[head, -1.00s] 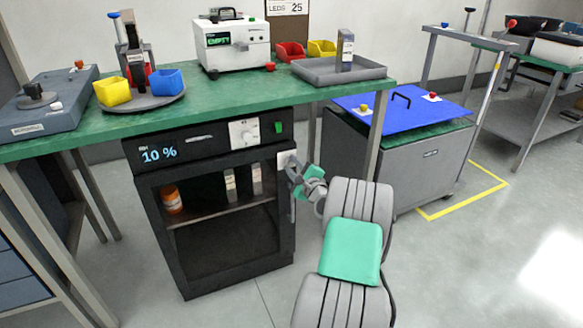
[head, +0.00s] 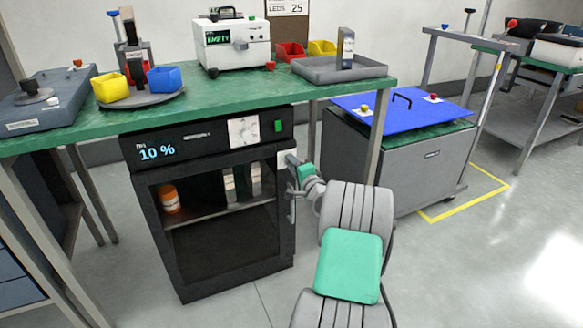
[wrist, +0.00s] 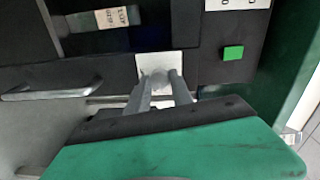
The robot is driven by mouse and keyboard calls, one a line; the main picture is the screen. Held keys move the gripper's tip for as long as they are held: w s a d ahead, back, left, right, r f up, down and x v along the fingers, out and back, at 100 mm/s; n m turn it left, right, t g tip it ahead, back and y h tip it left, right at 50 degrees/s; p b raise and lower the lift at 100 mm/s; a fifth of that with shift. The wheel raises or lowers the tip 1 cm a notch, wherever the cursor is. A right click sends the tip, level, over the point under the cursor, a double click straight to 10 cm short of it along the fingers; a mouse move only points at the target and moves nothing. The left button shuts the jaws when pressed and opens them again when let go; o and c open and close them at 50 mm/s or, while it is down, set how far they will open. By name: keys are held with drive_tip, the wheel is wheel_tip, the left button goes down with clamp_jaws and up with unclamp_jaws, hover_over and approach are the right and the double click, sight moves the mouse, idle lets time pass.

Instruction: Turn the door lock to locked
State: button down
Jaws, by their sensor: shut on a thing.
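The black dry cabinet stands under the green bench, and its glass-fronted door (head: 225,240) looks closed. The door lock is a small knob on a pale square plate (wrist: 155,65) at the upper right of the door.
A green button (wrist: 233,53) sits close beside the lock. A door handle (wrist: 45,93) also shows in the wrist view. The cabinet display (head: 157,152) reads 10 %.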

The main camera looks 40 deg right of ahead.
drive_tip(key=shift+a, duration=0.1)
idle(0.4)
drive_tip(key=c, duration=1.1)
unclamp_jaws()
drive_tip(key=shift+c, duration=0.2)
drive_tip(key=p+v, duration=0.2)
drive_tip(key=v, duration=0.5)
drive_tip(key=shift+s, duration=0.4)
drive_tip(key=shift+a, duration=0.1)
